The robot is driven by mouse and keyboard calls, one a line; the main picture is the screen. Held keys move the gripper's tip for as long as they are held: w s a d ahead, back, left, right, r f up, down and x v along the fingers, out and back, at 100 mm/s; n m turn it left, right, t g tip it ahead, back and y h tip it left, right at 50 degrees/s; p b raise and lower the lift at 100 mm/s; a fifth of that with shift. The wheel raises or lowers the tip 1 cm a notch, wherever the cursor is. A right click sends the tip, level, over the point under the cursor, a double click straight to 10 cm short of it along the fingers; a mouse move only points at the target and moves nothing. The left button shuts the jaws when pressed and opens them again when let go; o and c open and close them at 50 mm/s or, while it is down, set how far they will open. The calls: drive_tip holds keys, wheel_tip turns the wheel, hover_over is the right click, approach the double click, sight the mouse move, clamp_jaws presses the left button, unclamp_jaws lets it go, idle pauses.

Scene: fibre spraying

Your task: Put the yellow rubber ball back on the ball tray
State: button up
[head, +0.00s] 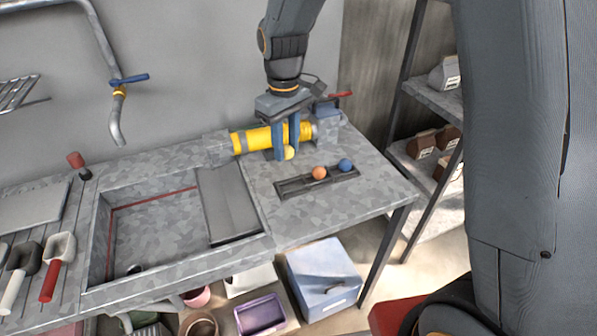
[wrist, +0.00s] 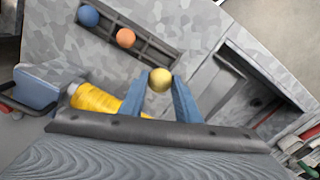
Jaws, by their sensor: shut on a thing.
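The yellow rubber ball (head: 289,153) is held between the fingertips of my gripper (head: 286,152), which is shut on it. In the wrist view the ball (wrist: 160,79) sits between the two blue fingers (wrist: 160,90). The ball tray (head: 292,187) is a dark slotted rail on the worktop, in front of my gripper in the head view. An orange ball (head: 319,172) and a blue ball (head: 345,165) rest on its right part. The left part of the tray is bare. The ball is beside the tray, not over it; its exact height is unclear.
A yellow cylinder (head: 252,140) lies between grey blocks behind my gripper, close to the fingers. A red-handled vice-like part (head: 328,103) stands at its right end. A sink basin (head: 150,235) with a grey board (head: 228,205) lies left of the tray. The worktop's front right is clear.

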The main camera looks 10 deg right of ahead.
sight(287, 146)
drive_tip(key=shift+d+f+p, duration=0.1)
drive_tip(key=shift+f+p, duration=1.05)
drive_tip(key=shift+f, duration=3.2)
drive_tip(key=shift+f, duration=0.1)
drive_tip(key=o, duration=1.1)
wheel_tip(287, 146, up, 12)
drive_tip(key=b, duration=0.3)
drive_tip(key=shift+b, duration=0.35)
drive_tip(key=s+d+f+m+t, duration=0.1)
drive_tip(key=s+d+f+m, duration=0.2)
drive_tip(key=s+d+m, duration=0.5)
drive_tip(key=s+d, duration=0.7)
drive_tip(key=shift+f+t, duration=0.2)
drive_tip(key=shift+t, duration=0.1)
